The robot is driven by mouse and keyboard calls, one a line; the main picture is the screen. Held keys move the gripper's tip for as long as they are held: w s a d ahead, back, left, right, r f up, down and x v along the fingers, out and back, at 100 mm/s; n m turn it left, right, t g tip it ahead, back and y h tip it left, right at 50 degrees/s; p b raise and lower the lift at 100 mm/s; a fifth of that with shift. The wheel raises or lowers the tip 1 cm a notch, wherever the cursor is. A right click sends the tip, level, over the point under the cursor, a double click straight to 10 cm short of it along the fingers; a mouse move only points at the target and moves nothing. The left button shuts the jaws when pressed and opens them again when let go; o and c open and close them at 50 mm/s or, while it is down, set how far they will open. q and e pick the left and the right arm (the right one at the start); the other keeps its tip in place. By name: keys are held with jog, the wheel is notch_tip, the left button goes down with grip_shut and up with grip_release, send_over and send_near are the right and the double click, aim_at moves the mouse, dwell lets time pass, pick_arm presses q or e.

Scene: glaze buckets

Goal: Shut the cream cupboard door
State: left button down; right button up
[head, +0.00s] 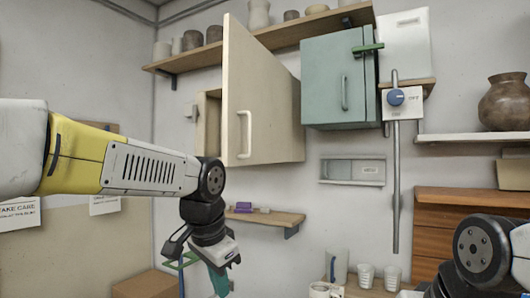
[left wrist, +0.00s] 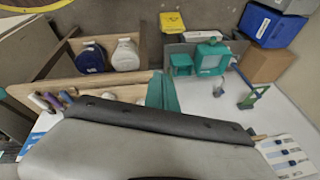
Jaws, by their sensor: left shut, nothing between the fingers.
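The cream cupboard door (head: 262,95) stands open on the wall in the head view, swung out from its cupboard. Its pale bar handle (head: 244,135) is low on the door, near its left edge. Part of the cream cupboard's inside (head: 210,125) shows to the left of the door. My left gripper (head: 218,282) points down, below the door and apart from it. It is shut and empty; its teal fingers also show in the left wrist view (left wrist: 162,92). The door cannot be made out in the left wrist view. My right gripper is not in view.
A teal cupboard (head: 336,80) hangs right of the cream door, with a green latch (head: 367,48) at its edge. A shelf with pots (head: 190,55) runs above. A small wooden shelf (head: 265,216) is below the door. Cups (head: 365,275) stand lower right.

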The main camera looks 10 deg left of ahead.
pick_arm(q)
jog(key=w+a+r+m+g+y, duration=0.1)
jog(key=w+a+r+m+y, duration=0.1)
jog(key=w+r+m+y, duration=0.3)
jog(key=w+a+m, duration=0.1)
jog(key=w+m, duration=0.1)
jog(key=w, duration=0.5)
jog(key=m+t+y, duration=0.1)
jog(key=m+y, duration=0.6)
jog(key=y, duration=0.6)
send_near(243, 151)
jog(key=x, duration=0.7)
jog(key=shift+s, duration=0.1)
